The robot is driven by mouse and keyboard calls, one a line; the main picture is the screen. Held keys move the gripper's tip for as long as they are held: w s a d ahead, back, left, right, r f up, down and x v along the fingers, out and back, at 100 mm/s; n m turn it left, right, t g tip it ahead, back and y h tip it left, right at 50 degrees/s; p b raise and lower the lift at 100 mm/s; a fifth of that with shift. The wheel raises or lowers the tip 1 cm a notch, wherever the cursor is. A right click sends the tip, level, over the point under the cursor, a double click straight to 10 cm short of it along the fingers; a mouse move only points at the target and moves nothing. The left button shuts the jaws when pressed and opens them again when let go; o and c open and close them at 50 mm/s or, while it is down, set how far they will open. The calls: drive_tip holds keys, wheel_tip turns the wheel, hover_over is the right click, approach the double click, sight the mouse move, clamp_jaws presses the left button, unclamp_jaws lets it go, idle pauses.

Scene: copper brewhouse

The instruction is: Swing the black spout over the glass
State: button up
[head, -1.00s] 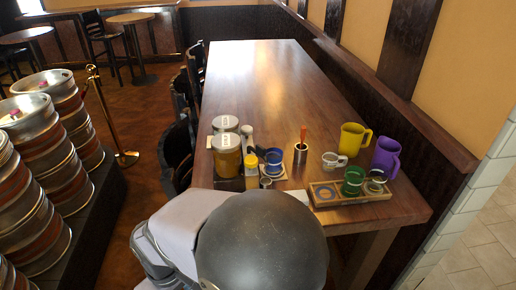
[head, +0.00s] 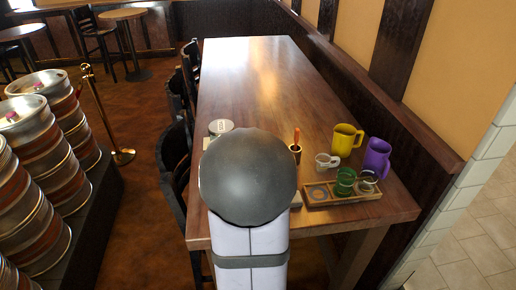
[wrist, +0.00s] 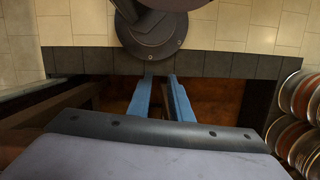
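I cannot make out the black spout in either view. My dark rounded arm part covers the left front of the table in the head view, where things may be hidden. A green glass (head: 345,181) stands in a wooden tray (head: 318,201) at the table's front right, with a small clear glass (head: 368,179) beside it; I cannot tell which glass is the task's. My gripper (wrist: 161,80) shows in the wrist view as two blue fingers, apart and empty, above the floor. The head view does not show the fingers.
A yellow mug (head: 344,139), purple mug (head: 377,158), small white cup (head: 326,161) and a copper-coloured holder (head: 295,152) stand near the tray. A lidded jar (head: 220,127) peeks out left of my arm. Chairs line the left; kegs (head: 44,145) stand farther left. The table's far half is clear.

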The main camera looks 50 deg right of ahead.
drive_tip(key=w+d+r+m+t+p, duration=0.1)
drive_tip(key=w+d+r+m+t, duration=0.1)
drive_tip(key=d+m, duration=0.4)
drive_tip(key=w+d+r+m+t+h+p, duration=0.1)
drive_tip(key=w+d+r+m+t, duration=0.1)
drive_tip(key=d+m+t, duration=0.3)
drive_tip(key=w+d+r+m+t+p, duration=0.1)
drive_tip(key=w+d+r+m+t, duration=0.1)
drive_tip(key=d+m, duration=0.7)
drive_tip(key=shift+w+r+t, duration=0.3)
drive_tip(key=shift+w+t, duration=0.25)
drive_tip(key=shift+t, duration=0.25)
drive_tip(key=w+d+r+m+t+h, duration=0.3)
drive_tip(key=w+d+r+m+t, duration=0.1)
drive_tip(key=d+r+m, duration=0.3)
wheel_tip(320, 180, up, 2)
drive_tip(key=shift+w+r+m, duration=0.15)
drive_tip(key=shift+w+m, duration=0.25)
drive_tip(key=shift+w, duration=0.1)
drive_tip(key=shift+p+x, duration=0.4)
drive_tip(key=shift+x, duration=3.3)
clamp_jaws()
